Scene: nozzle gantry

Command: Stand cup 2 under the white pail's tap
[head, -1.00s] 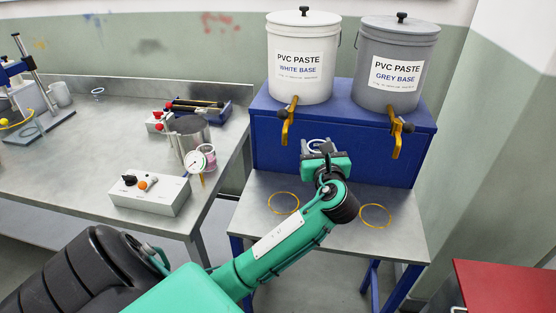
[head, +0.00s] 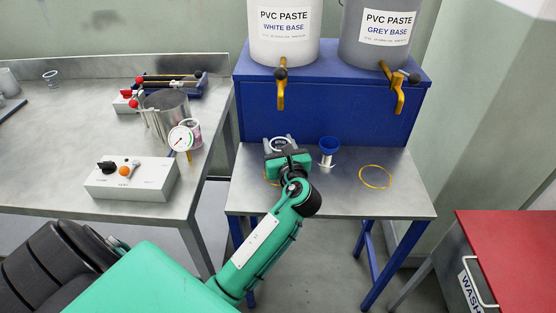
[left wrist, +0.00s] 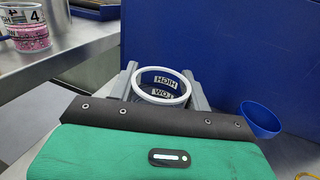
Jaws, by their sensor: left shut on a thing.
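My left gripper (head: 286,158) is shut on a clear cup (head: 282,144) with a white rim. In the left wrist view the cup (left wrist: 160,86) is upright between the fingers, with HIGH and LOW marks showing; no number on it shows. It is over or at the left yellow ring (head: 268,178), which is mostly hidden by the gripper; I cannot tell whether the cup touches the table. The white pail (head: 284,38) stands on the blue box, and its yellow tap (head: 281,92) is above the held cup. My right gripper is not in view.
A blue funnel-like cup (head: 328,146) stands close right of my gripper. A right yellow ring (head: 375,177) lies below the grey pail's tap (head: 398,95). The blue box (head: 330,115) rises behind. A cup marked 4 (left wrist: 28,30) stands on the left bench.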

